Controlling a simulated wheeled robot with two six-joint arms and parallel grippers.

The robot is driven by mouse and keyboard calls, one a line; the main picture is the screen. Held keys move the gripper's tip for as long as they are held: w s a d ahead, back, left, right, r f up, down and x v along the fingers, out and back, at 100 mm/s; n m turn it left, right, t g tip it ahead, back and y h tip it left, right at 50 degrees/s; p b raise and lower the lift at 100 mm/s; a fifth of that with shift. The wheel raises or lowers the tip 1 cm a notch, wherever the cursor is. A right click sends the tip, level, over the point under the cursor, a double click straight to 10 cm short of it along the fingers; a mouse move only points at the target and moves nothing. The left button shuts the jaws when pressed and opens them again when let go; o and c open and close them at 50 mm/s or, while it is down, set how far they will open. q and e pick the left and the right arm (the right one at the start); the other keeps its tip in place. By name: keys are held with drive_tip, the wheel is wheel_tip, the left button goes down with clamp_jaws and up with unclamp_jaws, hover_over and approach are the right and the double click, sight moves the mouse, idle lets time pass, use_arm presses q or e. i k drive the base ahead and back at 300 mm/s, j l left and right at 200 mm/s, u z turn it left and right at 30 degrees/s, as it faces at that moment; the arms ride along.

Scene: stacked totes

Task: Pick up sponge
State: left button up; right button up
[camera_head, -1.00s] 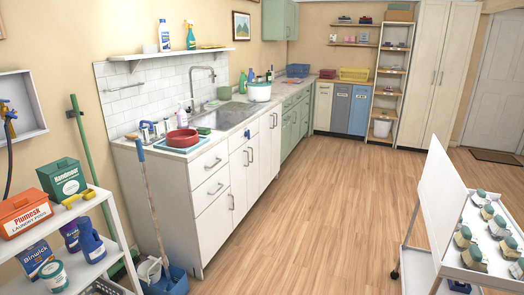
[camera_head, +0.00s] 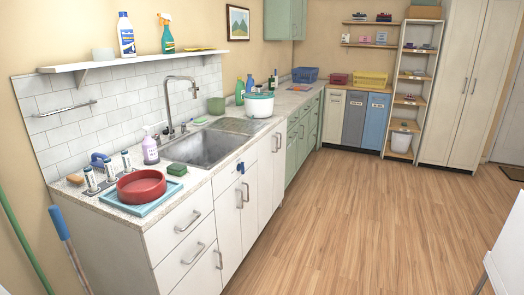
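A small green block that looks like a sponge (camera_head: 177,169) lies on the counter just in front of the sink's near left corner. A small tan item (camera_head: 75,180) lies at the counter's left end, too small to tell what it is. A red round basin (camera_head: 141,185) sits on a light blue tray (camera_head: 128,211) left of the green sponge. Neither of my grippers shows in the head view.
The steel sink (camera_head: 208,149) is set into the counter, with a pump bottle (camera_head: 150,147) beside it. White cabinets (camera_head: 185,240) stand below. A blue broom handle (camera_head: 62,230) and a green pole are at the left. The wooden floor (camera_head: 350,220) is mostly clear.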

sight(178, 169)
drive_tip(key=i+u, duration=0.2)
drive_tip(key=i, duration=0.35)
drive_tip(key=i+l+u, duration=0.2)
drive_tip(key=i, duration=0.35)
drive_tip(key=i+l+u, duration=0.25)
drive_tip(key=i, duration=0.25)
drive_tip(key=i+l+u, duration=0.2)
drive_tip(key=i+l, duration=0.15)
drive_tip(key=i, duration=0.2)
